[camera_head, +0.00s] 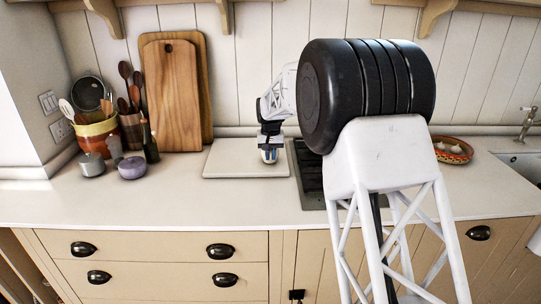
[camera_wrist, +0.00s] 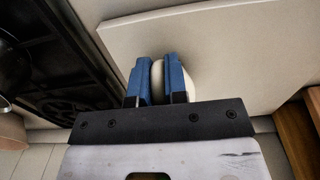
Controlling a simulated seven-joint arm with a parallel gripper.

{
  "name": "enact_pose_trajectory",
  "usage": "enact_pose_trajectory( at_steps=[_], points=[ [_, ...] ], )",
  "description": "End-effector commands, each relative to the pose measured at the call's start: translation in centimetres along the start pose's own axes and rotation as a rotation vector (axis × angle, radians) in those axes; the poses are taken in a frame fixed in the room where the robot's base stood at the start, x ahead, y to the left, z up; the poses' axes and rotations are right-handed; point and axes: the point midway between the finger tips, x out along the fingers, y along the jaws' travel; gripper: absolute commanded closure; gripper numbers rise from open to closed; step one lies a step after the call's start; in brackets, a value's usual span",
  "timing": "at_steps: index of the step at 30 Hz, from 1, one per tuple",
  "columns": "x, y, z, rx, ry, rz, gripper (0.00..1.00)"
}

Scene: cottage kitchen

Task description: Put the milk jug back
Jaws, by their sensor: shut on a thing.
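My gripper (camera_head: 270,139) is over the right part of a pale board on the counter, with its fingers pointing down. In the wrist view my gripper (camera_wrist: 162,80) has its two blue fingers closed on a pale rounded thing, which I take to be the milk jug (camera_wrist: 158,78). In the head view the jug (camera_head: 269,157) shows as a small cream and blue shape below the fingers. It is at or just above the board; I cannot tell if it touches. Most of the jug is hidden by the fingers and gripper body.
The pale board (camera_head: 228,161) lies left of a dark hob (camera_head: 309,180). Wooden cutting boards (camera_head: 174,95) lean on the back wall. The front counter is clear.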

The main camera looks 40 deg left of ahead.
Motion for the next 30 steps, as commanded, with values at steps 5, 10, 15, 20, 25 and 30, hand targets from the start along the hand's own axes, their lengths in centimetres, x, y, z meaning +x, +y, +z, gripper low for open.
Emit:
enact_pose_trajectory(
  at_steps=[5, 10, 15, 20, 25, 30],
  points=[
    [-0.08, 0.00, -0.01, 0.000, 0.001, 0.000, 1.00],
    [0.20, 0.00, -0.01, 0.000, 0.001, 0.000, 1.00],
    [0.27, 0.00, 0.00, 0.000, 0.000, 0.000, 0.64],
    [0.28, 0.00, 0.00, 0.000, 0.000, 0.000, 0.61],
    [0.21, 0.00, 0.00, 0.000, 0.000, 0.000, 0.61],
    [-0.42, 0.00, 0.00, 0.000, 0.000, 0.000, 0.61]
  ],
)
